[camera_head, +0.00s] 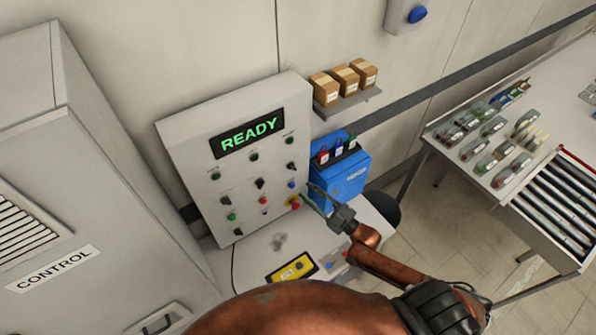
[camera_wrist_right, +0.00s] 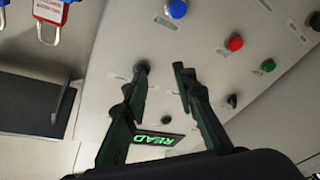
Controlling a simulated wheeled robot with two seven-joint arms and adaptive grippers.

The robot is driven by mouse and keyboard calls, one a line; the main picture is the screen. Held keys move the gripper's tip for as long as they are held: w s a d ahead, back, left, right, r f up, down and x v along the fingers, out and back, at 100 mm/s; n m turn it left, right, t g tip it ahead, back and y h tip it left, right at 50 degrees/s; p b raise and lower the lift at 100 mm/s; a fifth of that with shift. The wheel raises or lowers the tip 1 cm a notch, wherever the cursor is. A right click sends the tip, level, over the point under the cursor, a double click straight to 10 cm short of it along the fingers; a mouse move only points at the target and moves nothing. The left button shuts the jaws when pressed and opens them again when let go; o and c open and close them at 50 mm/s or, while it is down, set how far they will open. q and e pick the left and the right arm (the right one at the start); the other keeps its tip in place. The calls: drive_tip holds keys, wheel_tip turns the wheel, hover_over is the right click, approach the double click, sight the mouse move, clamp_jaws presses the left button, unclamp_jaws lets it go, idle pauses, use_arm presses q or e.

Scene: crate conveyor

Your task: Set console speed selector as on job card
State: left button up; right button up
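The console (camera_head: 240,165) is a pale tilted panel with a green READY display (camera_head: 249,133), coloured buttons and several black selector knobs (camera_head: 259,183). Their labels are too small to read, so I cannot tell which is the speed selector. My right gripper (camera_head: 308,190) is at the panel's right side, close to the buttons. In the right wrist view its fingers (camera_wrist_right: 160,72) are apart with nothing between them; a black knob (camera_wrist_right: 142,66) shows at the tip of the left finger, and I cannot tell whether they touch. I cannot make out a job card. My left gripper is not in view.
A blue box (camera_head: 350,178) with padlocks stands right of the console, below a shelf of small cartons (camera_head: 346,80). A grey CONTROL cabinet (camera_head: 75,200) is at left. A parts table (camera_head: 470,190) is at right.

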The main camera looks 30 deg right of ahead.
sight(295, 170)
drive_tip(key=shift+n+t, duration=0.4)
drive_tip(key=shift+t, duration=0.2)
drive_tip(key=w+r, duration=0.1)
drive_tip(key=w, duration=0.1)
drive_tip(key=w+r+p, duration=0.1)
drive_tip(key=w+r, duration=0.1)
drive_tip(key=w+a+r+p, duration=0.1)
drive_tip(key=w+r, duration=0.1)
drive_tip(key=shift+w+a, duration=0.3)
drive_tip(key=shift+w, duration=0.15)
drive_tip(key=shift+c, duration=0.4)
clamp_jaws()
drive_tip(key=shift+r, duration=0.1)
